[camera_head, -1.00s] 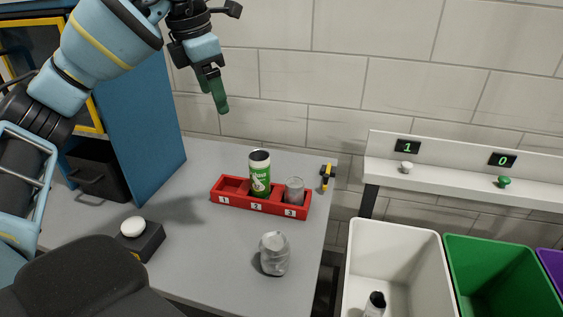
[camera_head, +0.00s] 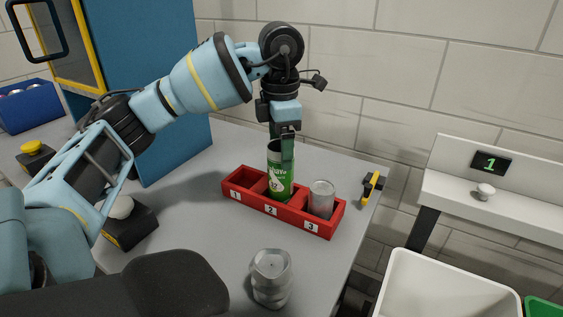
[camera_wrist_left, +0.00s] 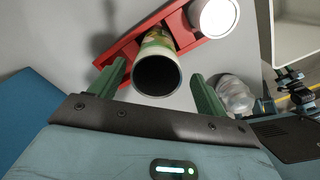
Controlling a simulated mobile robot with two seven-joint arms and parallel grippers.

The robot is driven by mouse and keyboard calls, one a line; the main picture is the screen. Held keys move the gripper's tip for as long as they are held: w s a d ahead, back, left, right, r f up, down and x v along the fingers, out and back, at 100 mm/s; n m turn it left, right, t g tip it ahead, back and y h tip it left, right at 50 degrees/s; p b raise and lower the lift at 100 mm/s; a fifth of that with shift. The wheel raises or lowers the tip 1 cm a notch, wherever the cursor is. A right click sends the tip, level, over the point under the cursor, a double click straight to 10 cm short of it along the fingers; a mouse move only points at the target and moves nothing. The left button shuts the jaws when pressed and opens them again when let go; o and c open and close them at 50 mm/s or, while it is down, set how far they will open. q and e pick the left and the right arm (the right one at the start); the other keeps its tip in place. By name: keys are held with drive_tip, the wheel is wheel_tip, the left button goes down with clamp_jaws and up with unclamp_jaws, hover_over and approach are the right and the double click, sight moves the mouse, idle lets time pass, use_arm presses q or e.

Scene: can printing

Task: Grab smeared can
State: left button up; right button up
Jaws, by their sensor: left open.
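A green and white printed can (camera_head: 279,182) stands upright in slot 2 of a red three-slot holder (camera_head: 262,209). I cannot tell whether its print is smeared. My left gripper (camera_head: 282,152) points down at the can's top and hides part of its rim. In the left wrist view, the open dark end of the can (camera_wrist_left: 157,75) lies between the green fingers of my open left gripper (camera_wrist_left: 158,68), with a gap visible on each side. A plain silver can (camera_head: 321,198) stands in slot 3. Slot 1 looks empty. My right gripper is not in view.
A dented silver can (camera_head: 271,278) stands on the grey table (camera_head: 205,240) in front of the holder. A yellow and black tool (camera_head: 371,188) is near the right edge. A white bin (camera_head: 450,285) stands beyond the table. A blue panel (camera_head: 165,90) rises at left.

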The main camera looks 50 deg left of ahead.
use_arm(q)
drive_tip(key=shift+w+f, duration=0.15)
drive_tip(key=shift+f, duration=0.1)
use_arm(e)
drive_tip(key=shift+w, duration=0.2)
use_arm(q)
drive_tip(key=f, duration=0.5)
drive_tip(key=shift+w, duration=0.3)
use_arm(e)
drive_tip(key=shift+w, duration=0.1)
use_arm(q)
drive_tip(key=shift+r, duration=0.1)
drive_tip(key=c, duration=1)
wheel_tip(320, 180, up, 9)
drive_tip(key=shift+p, duration=0.55)
drive_tip(key=shift+c, duration=0.2)
drive_tip(key=shift+r, duration=0.5)
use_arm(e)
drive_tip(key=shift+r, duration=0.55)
